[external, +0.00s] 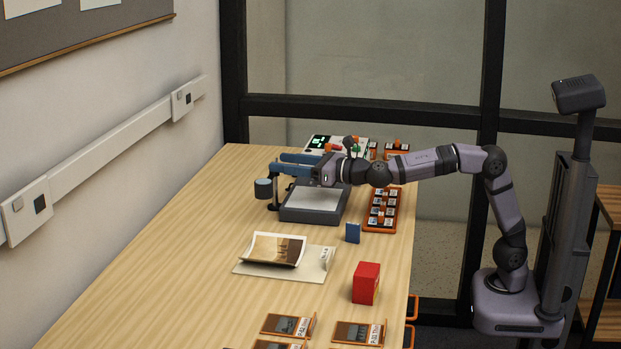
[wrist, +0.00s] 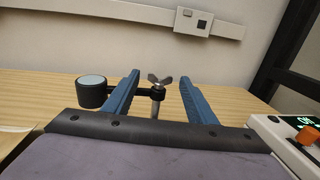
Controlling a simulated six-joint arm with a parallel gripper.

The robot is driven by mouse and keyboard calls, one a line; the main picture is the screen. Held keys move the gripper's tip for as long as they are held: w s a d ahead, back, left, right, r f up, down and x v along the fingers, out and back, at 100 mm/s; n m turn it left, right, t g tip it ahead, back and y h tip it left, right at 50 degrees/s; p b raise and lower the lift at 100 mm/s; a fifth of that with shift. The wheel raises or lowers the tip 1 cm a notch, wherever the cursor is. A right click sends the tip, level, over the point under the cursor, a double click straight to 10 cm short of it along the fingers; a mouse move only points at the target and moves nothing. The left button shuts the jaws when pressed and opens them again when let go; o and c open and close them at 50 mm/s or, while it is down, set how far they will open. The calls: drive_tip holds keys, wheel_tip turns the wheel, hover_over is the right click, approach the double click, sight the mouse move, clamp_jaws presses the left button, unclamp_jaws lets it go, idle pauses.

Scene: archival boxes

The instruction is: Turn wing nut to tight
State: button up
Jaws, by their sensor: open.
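In the wrist view, a grey metal wing nut (wrist: 159,84) sits on top of an upright post with a dark side arm. Its two wings spread left and right. My gripper (wrist: 157,85) is open, with one blue finger on each side of the wing nut and a visible gap to both. In the external view, my gripper (external: 298,166) reaches left over the far part of the table, and the wing nut is too small or hidden to make out there.
A black round piece (wrist: 91,90) with a pale top is on the side arm, left of the fingers. A dark grey flat-topped box (external: 315,204) stands below my gripper. An orange tray of small items (external: 381,210), a blue block (external: 353,232) and a red box (external: 366,283) are nearby.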

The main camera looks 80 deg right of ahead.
sight(275, 161)
drive_tip(key=shift+w+d+p, duration=0.15)
drive_tip(key=shift+w, duration=0.75)
drive_tip(key=shift+w+d+p, duration=0.1)
drive_tip(key=shift+w+p, duration=0.05)
drive_tip(key=shift+w, duration=0.7)
drive_tip(key=c, duration=1.1)
